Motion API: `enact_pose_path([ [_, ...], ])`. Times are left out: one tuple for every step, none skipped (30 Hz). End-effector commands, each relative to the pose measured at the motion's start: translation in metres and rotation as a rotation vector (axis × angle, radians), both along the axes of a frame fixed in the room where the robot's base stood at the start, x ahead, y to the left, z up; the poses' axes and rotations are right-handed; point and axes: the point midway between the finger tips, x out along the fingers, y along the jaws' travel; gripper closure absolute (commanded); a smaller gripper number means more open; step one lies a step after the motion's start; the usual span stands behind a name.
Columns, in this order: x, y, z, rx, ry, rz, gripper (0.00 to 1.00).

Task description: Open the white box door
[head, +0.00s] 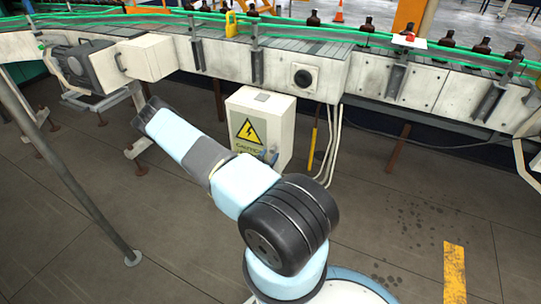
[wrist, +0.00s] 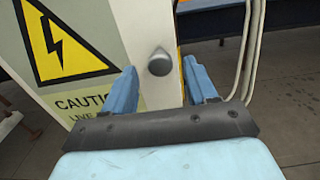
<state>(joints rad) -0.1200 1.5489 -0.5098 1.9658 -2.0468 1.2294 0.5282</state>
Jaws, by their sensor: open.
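The white box (head: 279,112) stands under the conveyor in the head view. Its door (head: 235,112) carries a yellow warning triangle and looks shut. In the wrist view the door (wrist: 135,22) fills the left side, with a round grey knob (wrist: 159,62) near its right edge. My gripper (wrist: 159,66) is open, its two blue fingers apart, one to each side of the knob in the picture. I cannot tell whether they touch it.
The conveyor (head: 325,77) with amber bottles runs above and behind the box. Pale pipes (head: 334,145) run down right of the box. A grey post (head: 65,175) stands at the left. Floor (head: 385,205) to the right is clear.

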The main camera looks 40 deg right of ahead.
Motion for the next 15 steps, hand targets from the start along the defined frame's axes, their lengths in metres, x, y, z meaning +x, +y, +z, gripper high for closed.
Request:
enact_pose_path([
  [0.0015, -0.0044, 0.0001, -0.001, -0.001, -0.001, 0.43],
  [0.0023, -0.0062, 0.0001, -0.001, -0.001, -0.001, 0.43],
  [0.0034, -0.0081, 0.0002, -0.001, -0.001, -0.001, 0.43],
  [0.004, -0.0093, 0.0002, -0.001, -0.001, -0.001, 0.43],
  [0.0043, -0.0103, 0.0002, -0.001, 0.0, 0.0, 0.43],
  [0.0046, -0.0111, 0.0003, -0.001, 0.0, 0.0, 0.43],
  [0.0048, -0.0115, 0.0003, -0.001, 0.0, 0.0, 0.43],
  [0.0048, -0.0118, 0.0003, -0.001, 0.0, 0.0, 0.43],
  [0.0048, -0.012, 0.0002, 0.0, 0.0, 0.0, 0.43],
  [0.0048, -0.012, 0.0002, 0.0, 0.0, 0.0, 0.43],
  [0.0048, -0.0119, 0.0002, 0.0, 0.0, 0.0, 0.43],
  [0.0048, -0.0119, 0.0002, 0.0, 0.0, 0.0, 0.43],
  [0.0048, -0.0118, 0.0002, 0.0, 0.0, 0.0, 0.43],
  [0.0048, -0.0118, 0.0002, 0.0, 0.0, 0.0, 0.43],
  [0.0047, -0.0118, 0.0002, 0.0, 0.0, 0.0, 0.46],
])
